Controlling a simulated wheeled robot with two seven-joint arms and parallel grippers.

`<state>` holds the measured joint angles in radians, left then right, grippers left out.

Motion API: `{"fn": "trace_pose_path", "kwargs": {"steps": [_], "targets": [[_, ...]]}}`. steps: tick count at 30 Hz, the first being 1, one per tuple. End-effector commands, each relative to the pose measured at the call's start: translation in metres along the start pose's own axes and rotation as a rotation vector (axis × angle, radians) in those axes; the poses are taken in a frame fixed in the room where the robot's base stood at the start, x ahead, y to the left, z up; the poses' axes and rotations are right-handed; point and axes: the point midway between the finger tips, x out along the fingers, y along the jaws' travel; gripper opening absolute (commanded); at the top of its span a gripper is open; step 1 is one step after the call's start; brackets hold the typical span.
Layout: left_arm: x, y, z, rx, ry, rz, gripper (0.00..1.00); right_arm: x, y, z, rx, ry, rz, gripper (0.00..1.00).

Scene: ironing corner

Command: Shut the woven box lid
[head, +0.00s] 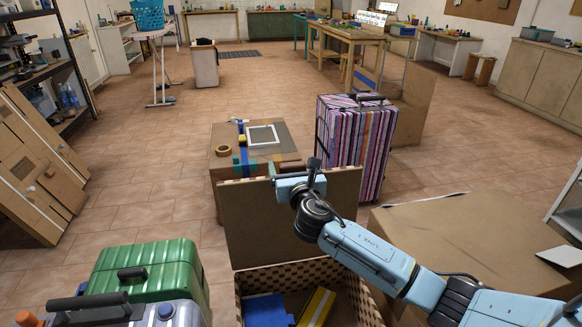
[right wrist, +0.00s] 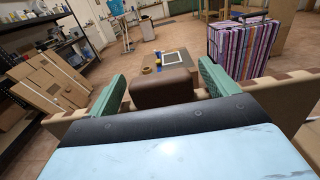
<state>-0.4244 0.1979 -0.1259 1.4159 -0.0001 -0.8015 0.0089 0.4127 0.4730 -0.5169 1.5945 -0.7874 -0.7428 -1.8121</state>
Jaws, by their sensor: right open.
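The woven box (head: 366,299) stands open at the bottom middle of the head view, with a brown checkered rim. Its lid (head: 262,232) stands raised, roughly upright, at the back of the box. My right gripper (head: 298,182) is at the lid's top edge, and my forearm crosses in front of the lid's right part. In the right wrist view its two green fingers (right wrist: 163,88) are apart. A brown block (right wrist: 164,86) shows between them, and the lid's checkered edge (right wrist: 70,124) runs across at the fingers. Whether they touch the lid is unclear. My left gripper is not visible.
Inside the box are a blue item (head: 266,310) and a yellow one (head: 317,306). A green suitcase (head: 150,270) stands close on the left, a large cardboard box (head: 480,235) on the right. Behind the lid are a taped carton (head: 225,172) and a striped suitcase (head: 352,145).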

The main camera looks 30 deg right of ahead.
Motion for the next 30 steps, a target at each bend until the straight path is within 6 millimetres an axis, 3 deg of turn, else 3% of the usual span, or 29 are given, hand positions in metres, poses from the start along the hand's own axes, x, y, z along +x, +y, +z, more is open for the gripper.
{"fn": "trace_pose_path", "kwargs": {"steps": [6,17,30], "targets": [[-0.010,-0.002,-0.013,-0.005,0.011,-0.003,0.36,0.018,0.000,-0.001,0.001,0.001,0.000,0.85],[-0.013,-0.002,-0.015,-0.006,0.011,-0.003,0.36,0.022,0.000,0.000,0.001,0.001,0.000,0.85],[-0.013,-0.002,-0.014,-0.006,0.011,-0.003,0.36,0.022,0.000,0.000,0.000,0.001,0.000,0.29]]}}
